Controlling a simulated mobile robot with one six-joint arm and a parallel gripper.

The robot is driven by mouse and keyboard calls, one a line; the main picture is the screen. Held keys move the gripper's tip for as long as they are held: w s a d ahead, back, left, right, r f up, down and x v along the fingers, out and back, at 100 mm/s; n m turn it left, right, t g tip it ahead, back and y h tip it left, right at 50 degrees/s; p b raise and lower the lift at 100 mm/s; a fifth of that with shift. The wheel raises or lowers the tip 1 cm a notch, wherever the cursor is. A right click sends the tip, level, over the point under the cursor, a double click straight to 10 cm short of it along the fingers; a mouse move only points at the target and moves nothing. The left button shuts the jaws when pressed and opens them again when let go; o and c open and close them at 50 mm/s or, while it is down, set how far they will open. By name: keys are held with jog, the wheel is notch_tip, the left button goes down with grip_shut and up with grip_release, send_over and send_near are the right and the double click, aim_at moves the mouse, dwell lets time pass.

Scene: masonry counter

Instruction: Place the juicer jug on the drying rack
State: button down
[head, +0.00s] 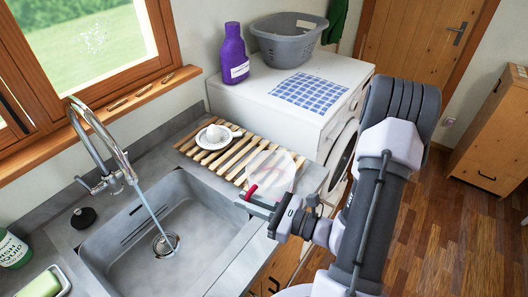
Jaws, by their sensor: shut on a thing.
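The juicer jug (270,169) is a pale, translucent round vessel. My gripper (256,197) is shut on its near side, and a small red part shows at the grip. The jug appears in front of the right end of the wooden slatted drying rack (188,149). I cannot tell whether it touches the slats or hangs above them. A white juicer part (217,132) with a domed middle and a small handle sits on the left half of the rack. My gripper and arm hide part of the counter to the right.
The sink (130,254) lies left of the rack, with water running from the tap (106,162). A white washing machine (262,108) behind carries a purple bottle (234,55), a grey basket (288,42) and a blue checked cloth (296,92). A green bottle (12,249) stands far left.

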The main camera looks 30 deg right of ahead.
jog(key=w+d+b, duration=0.1)
jog(key=w, duration=0.3)
jog(key=w+d+f, duration=0.1)
jog(key=w+d, duration=0.1)
jog(key=w, duration=0.3)
jog(key=w+d+b, duration=0.1)
jog(key=w+d, duration=0.1)
jog(key=w, duration=0.3)
jog(key=shift+d+f+b, duration=0.15)
jog(key=shift+f+b, duration=0.15)
jog(key=shift+b, duration=0.05)
jog(key=shift+w+f, duration=0.15)
jog(key=shift+f, duration=0.25)
jog(key=shift+f+b, duration=0.85)
jog(key=shift+f, duration=0.45)
